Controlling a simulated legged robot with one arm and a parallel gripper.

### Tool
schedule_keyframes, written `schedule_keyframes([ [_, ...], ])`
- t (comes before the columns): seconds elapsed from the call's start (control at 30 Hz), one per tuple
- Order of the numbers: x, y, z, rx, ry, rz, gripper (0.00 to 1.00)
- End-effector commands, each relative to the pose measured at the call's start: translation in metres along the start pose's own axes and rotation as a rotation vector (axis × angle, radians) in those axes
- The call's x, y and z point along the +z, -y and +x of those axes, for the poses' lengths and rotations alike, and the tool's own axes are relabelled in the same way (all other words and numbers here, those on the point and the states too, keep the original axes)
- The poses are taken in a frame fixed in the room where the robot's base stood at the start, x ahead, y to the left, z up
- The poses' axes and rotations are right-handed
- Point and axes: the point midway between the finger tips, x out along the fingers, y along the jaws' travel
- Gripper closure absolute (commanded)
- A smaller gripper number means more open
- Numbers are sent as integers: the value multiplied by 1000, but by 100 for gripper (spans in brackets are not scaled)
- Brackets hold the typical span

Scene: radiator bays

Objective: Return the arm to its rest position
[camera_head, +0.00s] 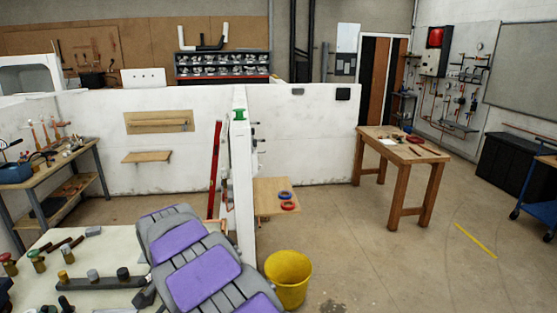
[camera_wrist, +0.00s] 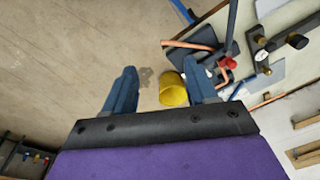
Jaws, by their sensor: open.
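My gripper (camera_wrist: 160,84) shows in the wrist view with its two blue fingers spread wide apart and nothing held between them. A yellow bucket (camera_wrist: 172,91) shows beyond the fingers, on the floor. In the head view my purple and grey arm (camera_head: 202,270) extends from the bottom edge up and to the left, beside and partly in front of the pale bench. The gripper's fingers cannot be made out in the head view.
The pale bench (camera_head: 105,246) at lower left holds fittings and dark tools; its edge and copper pipes (camera_wrist: 190,45) show in the wrist view. The yellow bucket (camera_head: 288,280) stands right of my arm. A white partition (camera_head: 240,185) rises behind. Floor at right is mostly clear, before a wooden table (camera_head: 398,160).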

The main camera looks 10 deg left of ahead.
Motion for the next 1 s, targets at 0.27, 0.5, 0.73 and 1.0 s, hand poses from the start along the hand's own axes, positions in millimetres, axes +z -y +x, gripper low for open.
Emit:
schedule_keyframes([
  [0.27,-40,-134,-38,79,3,10,43],
  [0.5,-31,-245,-62,120,44,-3,43],
  [0.73,9,-339,-75,130,102,-37,43],
  [1.0,86,-423,-72,118,183,-105,43],
])
